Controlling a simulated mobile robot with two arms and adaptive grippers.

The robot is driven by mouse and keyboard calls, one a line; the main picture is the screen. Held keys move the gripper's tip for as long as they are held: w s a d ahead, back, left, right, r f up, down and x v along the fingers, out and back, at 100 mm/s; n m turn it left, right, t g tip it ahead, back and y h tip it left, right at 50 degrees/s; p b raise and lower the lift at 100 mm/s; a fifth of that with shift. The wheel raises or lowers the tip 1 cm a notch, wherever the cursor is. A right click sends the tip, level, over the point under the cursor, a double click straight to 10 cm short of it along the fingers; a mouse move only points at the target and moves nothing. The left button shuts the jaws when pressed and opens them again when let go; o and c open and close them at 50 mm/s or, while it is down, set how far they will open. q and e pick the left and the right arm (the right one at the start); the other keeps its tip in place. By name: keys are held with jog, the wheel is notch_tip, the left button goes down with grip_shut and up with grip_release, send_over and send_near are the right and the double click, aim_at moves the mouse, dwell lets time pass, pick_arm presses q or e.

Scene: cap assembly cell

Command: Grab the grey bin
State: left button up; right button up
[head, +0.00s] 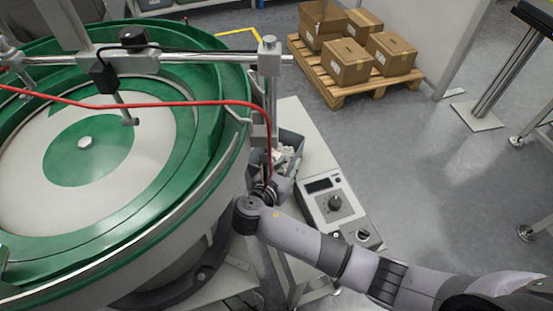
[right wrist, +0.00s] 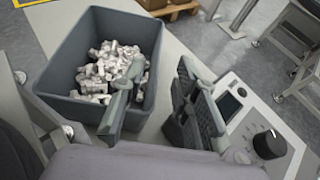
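The grey bin (right wrist: 112,24) holds many small whitish parts (right wrist: 112,68) and stands upright in the right wrist view. It also shows in the head view (head: 293,135), partly hidden behind my right arm and the feeder's post. My right gripper (right wrist: 160,88) is open at the bin's right side. One finger is over the bin's inside and the other is outside, with the bin's right wall between them. I cannot tell if either finger touches the wall. In the head view the right gripper (head: 276,182) is small and partly hidden. My left gripper is not in view.
A large green and white round bowl feeder (head: 88,143) fills the left, with a red cable (head: 180,104) above it. A control box with a knob (head: 335,203) stands on the bench right of the bin. Cardboard boxes (head: 347,62) sit on a wooden pallet (head: 335,92) behind.

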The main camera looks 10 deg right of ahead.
aim_at(295, 157)
jog(key=shift+x, duration=1.1)
jog(key=x, duration=0.4)
jog(key=shift+w+d+f, duration=0.1)
jog(key=shift+w+f, duration=0.05)
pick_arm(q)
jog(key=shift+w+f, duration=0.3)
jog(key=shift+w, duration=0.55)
pick_arm(e)
jog(key=shift+w+d, duration=0.1)
jog(key=shift+w, duration=0.05)
jog(key=shift+c, duration=0.4)
grip_shut()
jog(key=shift+f, duration=0.1)
